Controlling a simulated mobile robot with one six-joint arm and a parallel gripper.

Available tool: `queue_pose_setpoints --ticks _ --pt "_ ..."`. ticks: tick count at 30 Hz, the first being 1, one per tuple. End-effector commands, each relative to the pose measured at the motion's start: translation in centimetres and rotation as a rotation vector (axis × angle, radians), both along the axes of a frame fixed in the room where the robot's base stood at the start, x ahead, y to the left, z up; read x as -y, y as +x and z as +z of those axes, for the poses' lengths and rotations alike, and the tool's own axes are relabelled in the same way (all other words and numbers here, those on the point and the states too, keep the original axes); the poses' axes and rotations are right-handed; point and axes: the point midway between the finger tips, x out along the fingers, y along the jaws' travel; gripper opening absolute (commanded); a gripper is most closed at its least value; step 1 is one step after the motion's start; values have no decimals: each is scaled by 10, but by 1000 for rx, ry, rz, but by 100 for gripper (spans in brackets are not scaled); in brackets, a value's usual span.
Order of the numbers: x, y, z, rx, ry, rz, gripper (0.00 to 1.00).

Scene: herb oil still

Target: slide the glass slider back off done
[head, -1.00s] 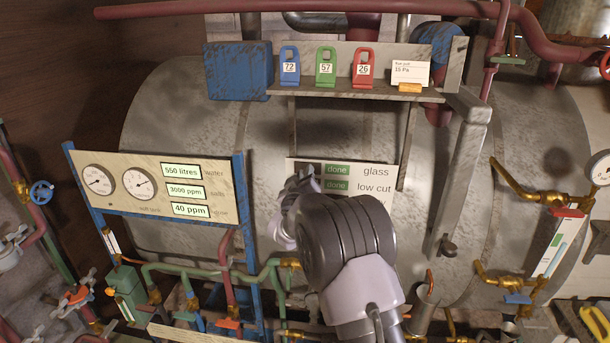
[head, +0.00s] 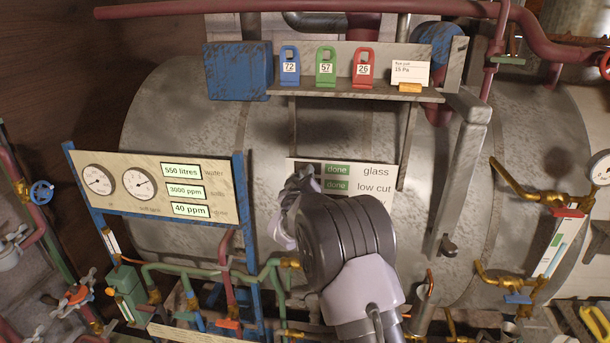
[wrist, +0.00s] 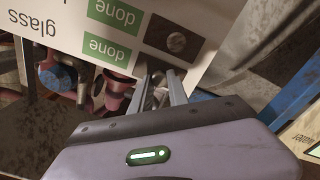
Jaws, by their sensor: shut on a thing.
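The pale board (head: 293,164) on the tank has a row marked glass and a row marked low cut. The glass row shows a green "done" label (head: 337,169); low cut also shows a green "done" (head: 337,185). In the wrist view the board is upside down, with the glass "done" (wrist: 107,48) left of my fingers. My gripper (wrist: 160,80) is shut on the glass slider at the board's edge; the slider is mostly hidden by the fingers. The low cut slider (wrist: 175,40) is a dark plate with a round knob beside them. In the head view my gripper (head: 303,180) covers the board's left part.
A shelf (head: 340,92) with blue, green and red numbered tags hangs above the board. A gauge panel (head: 150,208) on blue posts stands left. A grey lever arm (head: 462,180) is at the right. Pipes and valves run below.

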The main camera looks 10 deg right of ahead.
Motion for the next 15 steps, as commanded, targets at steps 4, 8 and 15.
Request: queue_pose_setpoints --ticks 4,8,15 --pt "0 0 0 0 0 0 0" --pt "2 0 0 1 0 -1 0" --pt "48 -15 -6 4 -1 -3 0"
